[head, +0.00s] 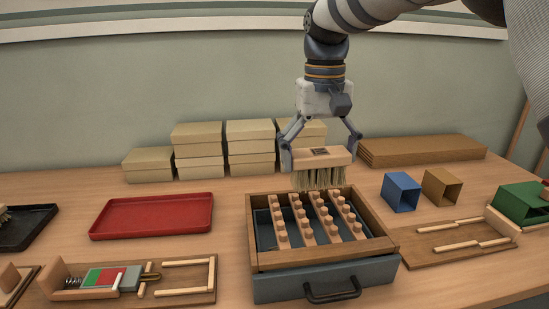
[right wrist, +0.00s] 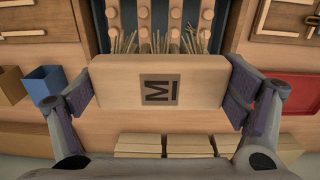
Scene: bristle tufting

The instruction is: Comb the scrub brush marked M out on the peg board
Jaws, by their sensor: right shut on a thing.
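The scrub brush marked M (head: 318,158) is a pale wooden block with straw-coloured bristles hanging down. My right gripper (head: 320,155) is shut on its two ends and holds it level above the back of the peg board. The right wrist view shows the dark M label on the top of the brush (right wrist: 188,88) between the fingers of the gripper (right wrist: 158,92). The peg board (head: 305,215) has several wooden strips with round pegs in a wooden-framed box. The bristle tips show near the rear pegs; I cannot tell whether they touch. My left gripper is not in view.
A red tray (head: 150,232) lies left of the peg board. A blue holder (head: 401,192) and a brown holder (head: 441,187) stand to the right. Pale boxes (head: 197,148) are stacked behind. Wooden fixtures (head: 205,297) lie at front left and right (head: 410,262).

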